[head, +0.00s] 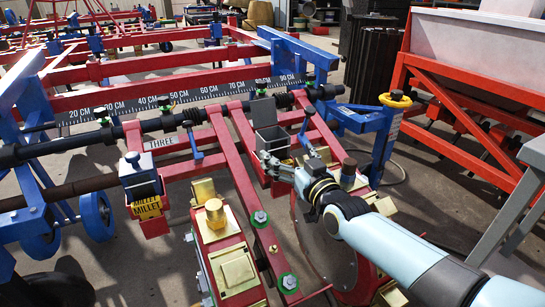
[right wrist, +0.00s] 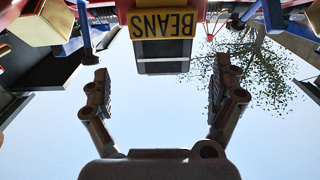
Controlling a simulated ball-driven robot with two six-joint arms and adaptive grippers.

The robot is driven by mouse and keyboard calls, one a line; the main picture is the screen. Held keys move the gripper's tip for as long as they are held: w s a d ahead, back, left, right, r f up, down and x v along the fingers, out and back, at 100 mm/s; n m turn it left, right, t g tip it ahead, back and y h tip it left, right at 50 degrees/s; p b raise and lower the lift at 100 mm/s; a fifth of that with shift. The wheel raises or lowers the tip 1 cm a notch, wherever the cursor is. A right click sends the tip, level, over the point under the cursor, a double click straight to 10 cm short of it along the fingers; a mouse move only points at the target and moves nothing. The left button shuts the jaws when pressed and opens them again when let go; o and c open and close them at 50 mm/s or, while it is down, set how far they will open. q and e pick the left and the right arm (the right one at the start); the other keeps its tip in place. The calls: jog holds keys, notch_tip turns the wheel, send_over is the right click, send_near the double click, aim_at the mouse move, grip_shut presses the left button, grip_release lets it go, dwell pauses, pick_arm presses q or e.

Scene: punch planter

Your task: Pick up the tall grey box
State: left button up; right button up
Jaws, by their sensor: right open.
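A tall grey box (head: 272,141) with a raised dark grey panel at its top stands on the red frame, right of centre in the head view. In the right wrist view a grey box (right wrist: 162,60) shows upside down beneath a yellow BEANS label (right wrist: 163,24); it appears to be the same box. My right gripper (head: 286,145) is at the near right side of the box, fingers apart and pointing at it. In the right wrist view the open fingers (right wrist: 162,78) lie either side of the box's line, with a gap visible on both sides. My left gripper is out of view.
A shorter box (head: 139,174) with yellow MILLET labels stands to the left. A dark bar and a centimetre scale (head: 180,96) run behind. Brass blocks (head: 215,215) stand in front. A blue post with a yellow knob (head: 395,100) stands right of the box.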

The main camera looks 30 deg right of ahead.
aim_at(278, 144)
jog(key=w, duration=0.2)
jog(key=shift+w+d+f+b, duration=0.1)
jog(key=shift+w+b, duration=0.3)
jog(key=w, duration=0.1)
jog(key=w+b, duration=0.1)
jog(key=w, duration=0.1)
jog(key=w+b, duration=0.1)
jog(key=shift+w+r, duration=0.25)
jog(key=shift+w, duration=0.05)
jog(key=shift+w+r, duration=0.15)
jog(key=shift+w, duration=0.05)
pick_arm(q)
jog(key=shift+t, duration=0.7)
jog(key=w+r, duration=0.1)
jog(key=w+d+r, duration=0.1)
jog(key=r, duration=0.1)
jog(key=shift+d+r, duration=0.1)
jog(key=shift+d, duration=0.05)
pick_arm(e)
jog(key=c, duration=1.4)
